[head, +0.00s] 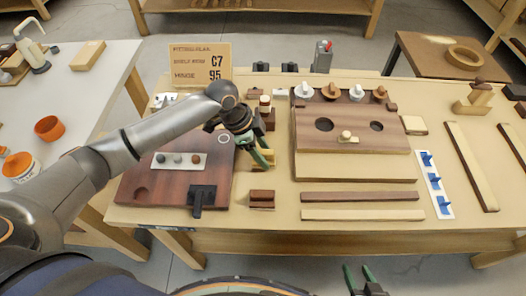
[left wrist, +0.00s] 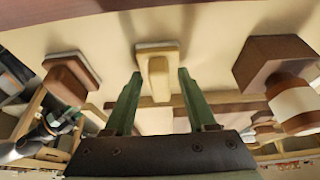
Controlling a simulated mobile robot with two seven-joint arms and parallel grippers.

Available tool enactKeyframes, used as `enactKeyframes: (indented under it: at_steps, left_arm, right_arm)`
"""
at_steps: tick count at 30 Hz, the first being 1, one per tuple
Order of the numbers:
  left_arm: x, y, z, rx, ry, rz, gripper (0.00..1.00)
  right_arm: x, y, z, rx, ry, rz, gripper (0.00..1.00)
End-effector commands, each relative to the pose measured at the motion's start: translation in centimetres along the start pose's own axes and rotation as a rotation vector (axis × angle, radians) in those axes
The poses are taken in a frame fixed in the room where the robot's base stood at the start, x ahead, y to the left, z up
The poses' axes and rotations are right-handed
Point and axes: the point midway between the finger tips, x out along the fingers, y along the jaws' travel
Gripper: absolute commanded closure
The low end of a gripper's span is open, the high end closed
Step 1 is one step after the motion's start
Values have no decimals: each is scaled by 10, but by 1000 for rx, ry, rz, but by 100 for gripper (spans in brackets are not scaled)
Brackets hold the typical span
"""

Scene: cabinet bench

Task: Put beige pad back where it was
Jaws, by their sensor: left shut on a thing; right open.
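The beige pad (head: 264,161), a small block with a raised grip and a pale base edge, is at the right edge of the dark red-brown board, partly hidden by my left gripper (head: 264,153). In the left wrist view the beige pad (left wrist: 157,80) lies between the two green fingers of my left gripper (left wrist: 160,75). The left gripper is shut on it, though the contact is hard to see. My right gripper (head: 359,273) is open and empty at the bottom of the head view, in front of the bench.
A similar brown pad (head: 262,198) sits nearer the front edge. Left is the dark board (head: 140,182) with a white strip of knobs (head: 179,161). Right is a wooden unit (head: 352,160) with round holes. A white strip with blue hooks (head: 434,185) lies further right.

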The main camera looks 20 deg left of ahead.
Motion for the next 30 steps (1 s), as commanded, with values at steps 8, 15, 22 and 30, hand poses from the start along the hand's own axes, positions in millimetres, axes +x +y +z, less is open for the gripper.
enactKeyframes:
  at_steps: [8,15,22,30]
  left_arm:
    - [2,0,0,-1,1,0,43]
    - [2,0,0,-1,0,1,16]
    - [2,0,0,0,1,0,14]
    - [-26,-1,-1,-1,1,-3,14]
  right_arm:
    - [0,0,0,0,0,0,50]
    - [0,0,0,0,0,0,50]
    - [0,0,0,0,0,0,50]
    - [-2,0,-3,0,0,0,50]
